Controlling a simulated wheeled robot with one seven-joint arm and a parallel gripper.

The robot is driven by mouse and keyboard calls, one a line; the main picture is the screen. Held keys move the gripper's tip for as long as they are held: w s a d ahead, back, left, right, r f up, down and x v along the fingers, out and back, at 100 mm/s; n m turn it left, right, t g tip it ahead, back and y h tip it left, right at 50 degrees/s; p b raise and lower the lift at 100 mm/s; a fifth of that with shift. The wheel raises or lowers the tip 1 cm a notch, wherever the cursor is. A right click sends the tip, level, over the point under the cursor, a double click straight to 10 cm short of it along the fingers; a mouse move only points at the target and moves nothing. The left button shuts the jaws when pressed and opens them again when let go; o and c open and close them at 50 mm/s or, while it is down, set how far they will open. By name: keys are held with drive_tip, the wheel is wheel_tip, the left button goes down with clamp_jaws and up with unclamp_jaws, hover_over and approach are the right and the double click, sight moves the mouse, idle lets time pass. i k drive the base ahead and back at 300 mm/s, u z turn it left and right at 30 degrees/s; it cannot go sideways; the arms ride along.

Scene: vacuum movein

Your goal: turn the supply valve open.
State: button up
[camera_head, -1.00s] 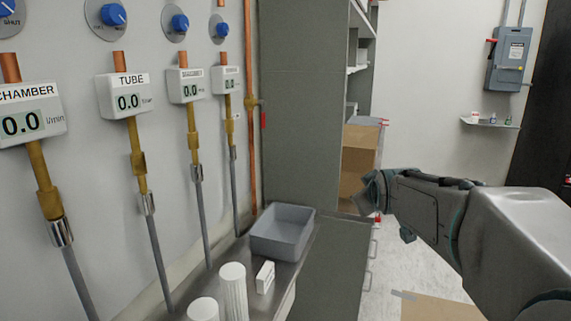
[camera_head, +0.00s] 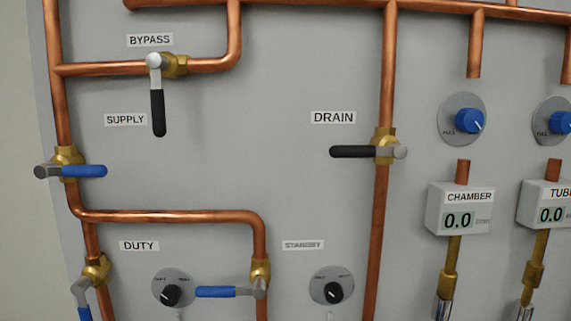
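The SUPPLY label (camera_head: 125,119) is on the grey panel at the left. Below and left of it, a brass valve (camera_head: 66,158) sits on the vertical copper pipe. Its blue lever (camera_head: 84,171) lies level, across the pipe, pointing right. My gripper is not in view now, so whether it is open or shut is hidden.
The black BYPASS lever (camera_head: 158,112) hangs down close to the SUPPLY label. The black DRAIN lever (camera_head: 353,152) lies level. The DUTY lever (camera_head: 82,300) points down; another blue lever (camera_head: 215,291) lies level. The CHAMBER meter (camera_head: 460,209) reads 0.0.

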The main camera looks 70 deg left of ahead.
sight(42, 171)
drive_tip(key=u, duration=0.2)
drive_tip(key=k, duration=0.2)
drive_tip(key=u, duration=3.1)
drive_tip(key=k, duration=0.5)
drive_tip(key=u, duration=0.8)
drive_tip(key=i, duration=0.75)
drive_tip(key=z, duration=0.65)
